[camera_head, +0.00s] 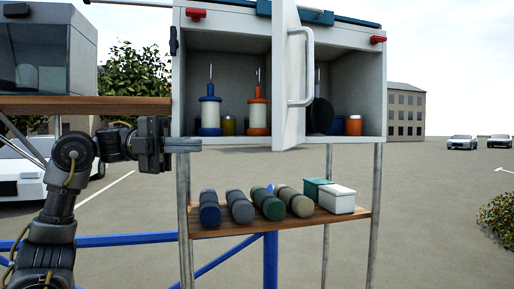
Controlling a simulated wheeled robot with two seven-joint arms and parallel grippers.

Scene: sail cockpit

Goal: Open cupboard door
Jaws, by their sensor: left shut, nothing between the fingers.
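The cupboard (379,85) is a grey box on thin metal legs, open at the front, with bottles and jars inside. Its white door (287,75) stands swung outward near the middle of the box, seen almost edge-on. A white bar handle (307,66) is on the door's right face. My left gripper (199,145) is shut and empty at the cupboard's lower left front corner, left of the door and apart from the handle. I cannot tell whether it touches the cupboard's edge. My right gripper is not in view.
Below the cupboard is a wooden shelf (232,225) with several rolls, a teal box (313,187) and a white box (337,199). A wooden shelf (60,104) with a glass-fronted box is at left. Blue rails run low behind. Open paved ground lies right.

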